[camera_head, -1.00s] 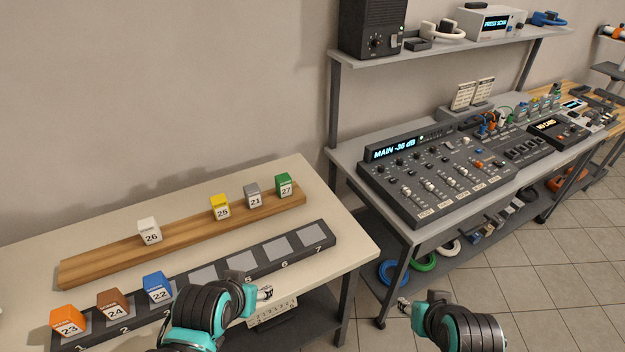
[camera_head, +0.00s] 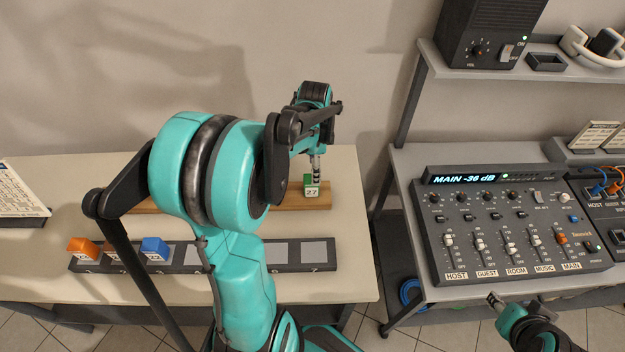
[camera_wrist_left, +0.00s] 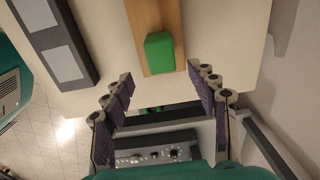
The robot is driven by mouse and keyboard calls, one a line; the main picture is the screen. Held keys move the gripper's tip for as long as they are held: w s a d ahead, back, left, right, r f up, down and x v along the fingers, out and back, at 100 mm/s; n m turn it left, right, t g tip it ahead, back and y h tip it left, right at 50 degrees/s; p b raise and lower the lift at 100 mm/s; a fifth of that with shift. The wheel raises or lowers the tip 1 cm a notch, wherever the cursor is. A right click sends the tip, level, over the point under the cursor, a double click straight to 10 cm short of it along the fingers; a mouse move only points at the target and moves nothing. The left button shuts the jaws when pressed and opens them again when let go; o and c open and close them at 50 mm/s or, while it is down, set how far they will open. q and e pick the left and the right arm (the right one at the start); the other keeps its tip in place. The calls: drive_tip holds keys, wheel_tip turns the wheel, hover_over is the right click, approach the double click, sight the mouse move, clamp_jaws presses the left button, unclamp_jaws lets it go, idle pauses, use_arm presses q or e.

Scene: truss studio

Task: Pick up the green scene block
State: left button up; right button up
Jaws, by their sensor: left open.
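The green block (camera_head: 312,190), marked 27, stands on the right part of the wooden rail on the table. My left gripper (camera_head: 315,170) points down at it from just above and partly covers its top. In the left wrist view the green block (camera_wrist_left: 160,53) lies ahead of the fingers, and the left gripper (camera_wrist_left: 163,88) is open with nothing between its fingers. My right gripper (camera_head: 496,302) shows at the lower right, away from the table; its opening is too small to judge.
The wooden rail (camera_head: 342,199) runs along the table behind a dark numbered strip (camera_head: 322,252). An orange block (camera_head: 82,247) and a blue block (camera_head: 155,248) sit on the strip's left part. My left arm hides its middle. A mixing desk (camera_head: 520,240) stands to the right.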

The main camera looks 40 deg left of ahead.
use_arm(q)
drive_tip(key=shift+a+f, duration=0.15)
drive_tip(key=shift+a, duration=0.2)
drive_tip(key=shift+s+a+f, duration=0.15)
drive_tip(key=shift+f, duration=0.2)
wheel_tip(320, 180, down, 7)
drive_tip(key=b, duration=0.2)
drive_tip(key=shift+f+b, duration=0.15)
drive_tip(key=shift+b, duration=0.15)
drive_tip(key=c, duration=1.3)
